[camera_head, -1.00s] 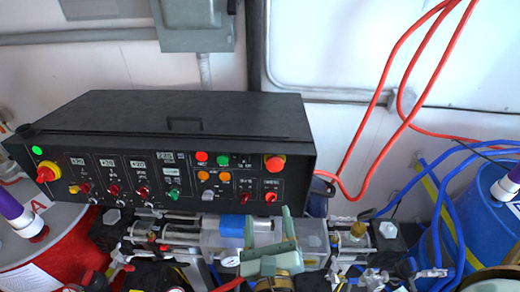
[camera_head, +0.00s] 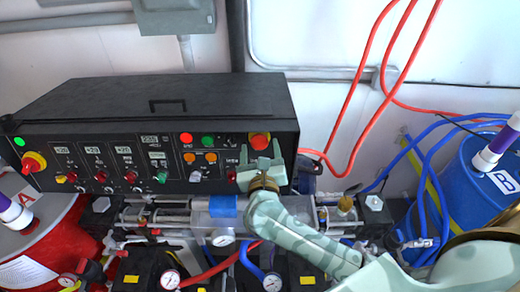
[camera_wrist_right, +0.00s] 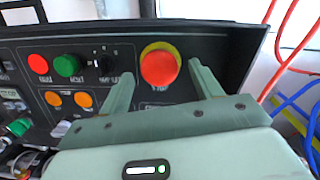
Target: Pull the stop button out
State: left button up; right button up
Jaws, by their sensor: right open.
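The stop button (camera_head: 260,141) is a red mushroom knob on a yellow ring. It sits at the upper right of the black control panel (camera_head: 110,150). In the right wrist view the stop button (camera_wrist_right: 158,67) shows large, beyond and between the two fingers. My right gripper (camera_head: 260,155) is pale green and open, just below the button in the head view. In the right wrist view my right gripper (camera_wrist_right: 160,80) has its fingers apart, one to each side of the button, with no visible contact. My left gripper is not in view.
Red (camera_wrist_right: 38,63) and green (camera_wrist_right: 67,65) buttons and a black selector (camera_wrist_right: 103,62) lie left of the stop button. A red-yellow rotary switch (camera_head: 33,162) is at the panel's far left. Red hoses (camera_head: 350,110) and a blue drum (camera_head: 485,180) stand to the right.

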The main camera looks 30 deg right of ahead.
jog(key=shift+w+d, duration=0.15)
jog(key=shift+w, duration=0.25)
jog(key=shift+s, duration=0.1)
jog(key=c, duration=1.3)
jog(key=shift+s+a+r, duration=0.15)
jog(key=shift+s+a, duration=0.2)
jog(key=shift+s, duration=0.3)
jog(key=shift+c, duration=0.4)
jog(key=o, duration=1.4)
jog(key=shift+s, duration=0.1)
